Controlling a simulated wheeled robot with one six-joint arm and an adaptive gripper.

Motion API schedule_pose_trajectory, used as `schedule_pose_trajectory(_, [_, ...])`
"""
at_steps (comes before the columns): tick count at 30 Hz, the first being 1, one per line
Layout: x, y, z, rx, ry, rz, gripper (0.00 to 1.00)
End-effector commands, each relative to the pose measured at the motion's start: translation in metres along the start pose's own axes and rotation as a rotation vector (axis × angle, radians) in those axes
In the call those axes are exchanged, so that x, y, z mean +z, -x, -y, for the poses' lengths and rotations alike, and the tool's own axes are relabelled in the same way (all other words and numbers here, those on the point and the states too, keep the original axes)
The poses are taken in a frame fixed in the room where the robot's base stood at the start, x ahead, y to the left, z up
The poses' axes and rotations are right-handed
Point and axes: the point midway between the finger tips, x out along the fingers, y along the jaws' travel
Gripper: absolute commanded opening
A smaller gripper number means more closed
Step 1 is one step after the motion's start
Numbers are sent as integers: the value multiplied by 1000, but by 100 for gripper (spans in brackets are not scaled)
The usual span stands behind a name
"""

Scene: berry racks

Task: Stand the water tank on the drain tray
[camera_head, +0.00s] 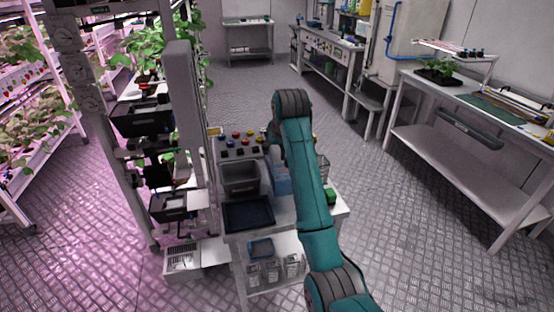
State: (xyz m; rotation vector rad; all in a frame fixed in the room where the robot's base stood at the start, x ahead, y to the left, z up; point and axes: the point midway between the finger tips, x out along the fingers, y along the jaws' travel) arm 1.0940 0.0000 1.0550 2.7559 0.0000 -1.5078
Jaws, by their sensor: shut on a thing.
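My gripper (274,160) is partly hidden behind my teal arm, over the work cart. It is shut on a light-blue block-like thing just below it, which looks like the water tank (281,183). The arm covers its right side, and I cannot tell whether its base touches the cart top. A shallow dark tray, which looks like the drain tray (248,214), lies at the cart's front left, nearer than the tank and to its left. The tray looks empty.
A grey bin (240,180) stands behind the dark tray, left of the tank. Several coloured knobs or caps (236,136) are at the cart's back. A plant rack post (190,130) rises close on the left. A wire basket (322,168) is right of my arm.

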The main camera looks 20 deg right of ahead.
Motion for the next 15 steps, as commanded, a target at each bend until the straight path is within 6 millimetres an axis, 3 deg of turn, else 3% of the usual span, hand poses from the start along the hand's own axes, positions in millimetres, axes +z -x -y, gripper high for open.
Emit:
schedule_pose_trajectory(5, [3,-5,0,0,0,-3,0])
schedule_pose_trajectory(15, [22,-35,0,0,0,-2,0])
